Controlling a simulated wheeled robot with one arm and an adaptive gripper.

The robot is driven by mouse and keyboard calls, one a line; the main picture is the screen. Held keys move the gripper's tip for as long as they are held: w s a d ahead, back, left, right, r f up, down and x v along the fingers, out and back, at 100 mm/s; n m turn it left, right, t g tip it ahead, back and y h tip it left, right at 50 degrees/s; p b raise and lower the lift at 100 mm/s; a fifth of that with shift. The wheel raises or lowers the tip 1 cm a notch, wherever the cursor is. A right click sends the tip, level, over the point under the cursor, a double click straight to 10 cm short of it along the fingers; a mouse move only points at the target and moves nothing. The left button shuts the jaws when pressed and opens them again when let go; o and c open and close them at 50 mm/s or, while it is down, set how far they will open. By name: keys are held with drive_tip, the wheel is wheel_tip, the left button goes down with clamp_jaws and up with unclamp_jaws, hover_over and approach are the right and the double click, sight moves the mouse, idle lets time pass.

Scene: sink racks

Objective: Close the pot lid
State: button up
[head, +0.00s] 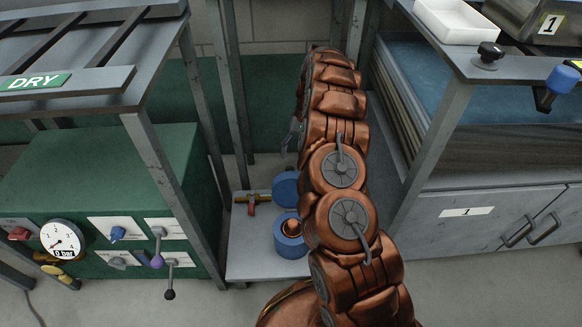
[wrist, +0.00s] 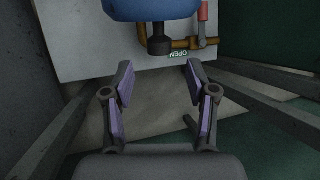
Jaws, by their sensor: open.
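A blue pot (head: 290,240) with a round opening and a copper-coloured inside stands on a low grey shelf. Its blue lid (head: 285,188) appears raised at the pot's far side, partly hidden by my arm. In the wrist view, the blue lid (wrist: 150,8) is at the top edge, cut off, with a dark knob (wrist: 159,44) sticking out toward my gripper. My gripper (wrist: 158,66) is open and empty. Its fingertips are just short of the knob in the picture, one to each side, with no visible contact. In the head view my gripper (head: 292,135) is mostly hidden behind my arm.
A brass pipe with a red valve handle (head: 251,205) lies left of the lid, near an OPEN label (wrist: 178,54). The low shelf (head: 245,262) sits between a green control cabinet (head: 120,165) and a grey cabinet (head: 480,215). Metal rack legs (head: 240,90) flank the narrow gap.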

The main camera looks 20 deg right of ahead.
sight(290, 185)
drive_tip(key=b+x, duration=0.1)
drive_tip(key=x, duration=0.4)
drive_tip(key=shift+c, duration=0.2)
clamp_jaws()
idle(0.4)
